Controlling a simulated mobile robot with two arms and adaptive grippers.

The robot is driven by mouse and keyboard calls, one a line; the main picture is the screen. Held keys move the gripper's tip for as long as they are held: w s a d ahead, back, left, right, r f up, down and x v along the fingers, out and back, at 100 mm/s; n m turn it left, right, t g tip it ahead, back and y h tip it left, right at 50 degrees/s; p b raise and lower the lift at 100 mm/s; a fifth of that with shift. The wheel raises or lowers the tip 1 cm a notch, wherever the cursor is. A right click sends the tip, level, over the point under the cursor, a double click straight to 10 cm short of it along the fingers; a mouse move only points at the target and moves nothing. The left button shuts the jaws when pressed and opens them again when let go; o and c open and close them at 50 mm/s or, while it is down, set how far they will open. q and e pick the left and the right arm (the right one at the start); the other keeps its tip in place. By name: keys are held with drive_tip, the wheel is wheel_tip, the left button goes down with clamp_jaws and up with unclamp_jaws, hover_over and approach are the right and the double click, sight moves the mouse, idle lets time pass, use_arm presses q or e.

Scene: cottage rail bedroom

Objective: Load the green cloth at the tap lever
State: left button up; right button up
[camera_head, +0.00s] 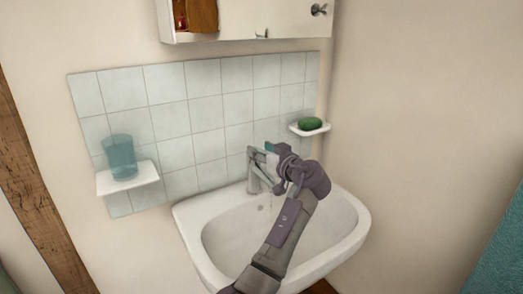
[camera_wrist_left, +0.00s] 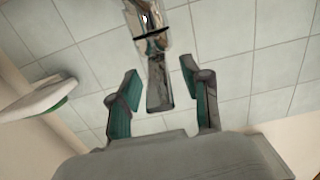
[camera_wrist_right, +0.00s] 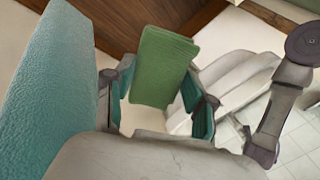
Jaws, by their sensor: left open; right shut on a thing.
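The tap (camera_head: 253,172) stands at the back of the white basin (camera_head: 190,222). My left gripper (camera_head: 268,150) is at the top of the tap, by its lever. In the left wrist view the metal tap (camera_wrist_left: 157,92) shows between the two spread fingers of my left gripper (camera_wrist_left: 158,80), which is open. I cannot tell whether a finger touches it. The green cloth (camera_wrist_right: 160,62) is a folded rectangle in the right wrist view. My right gripper (camera_wrist_right: 158,90) is shut on it. The head view does not show the right gripper or the cloth.
A green soap (camera_head: 310,123) lies on a small white shelf (camera_head: 296,130) right of the tap. A blue tumbler (camera_head: 121,157) stands on another shelf (camera_head: 110,187) at left. A cabinet (camera_head: 240,27) hangs above. Teal fabric (camera_wrist_right: 45,90) is close beside my right gripper.

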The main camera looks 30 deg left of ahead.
use_arm(q)
drive_tip(key=f+v, duration=0.1)
drive_tip(key=v, duration=1)
drive_tip(key=shift+s+d+r, duration=0.2)
drive_tip(key=shift+d+r, duration=0.05)
drive_tip(key=shift+r, duration=0.25)
